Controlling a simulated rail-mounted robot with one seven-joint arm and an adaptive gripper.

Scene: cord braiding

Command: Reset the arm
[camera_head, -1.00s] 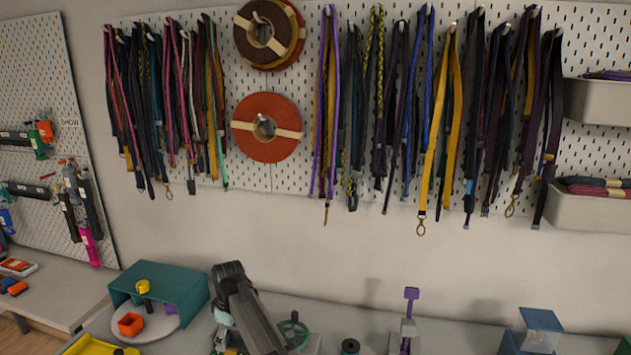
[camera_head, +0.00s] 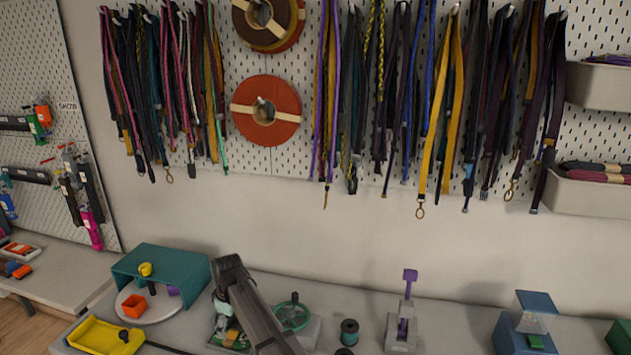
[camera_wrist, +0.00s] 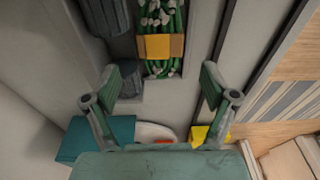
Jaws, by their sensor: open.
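My gripper (camera_wrist: 163,82) shows in the wrist view with its two teal fingers wide apart and nothing between them. A bundle of green cords (camera_wrist: 170,12) with a yellow and brown band (camera_wrist: 160,46) lies beyond the fingertips, in a grey recess. I see no contact between the fingers and the bundle.
On the bench stand a teal stand (camera_head: 165,272), a yellow tray (camera_head: 100,338), a green handwheel (camera_head: 292,314), a purple-topped fixture (camera_head: 402,325) and a blue device (camera_head: 528,325). Lanyards (camera_head: 452,100) and orange spools (camera_head: 288,108) hang on the pegboard behind.

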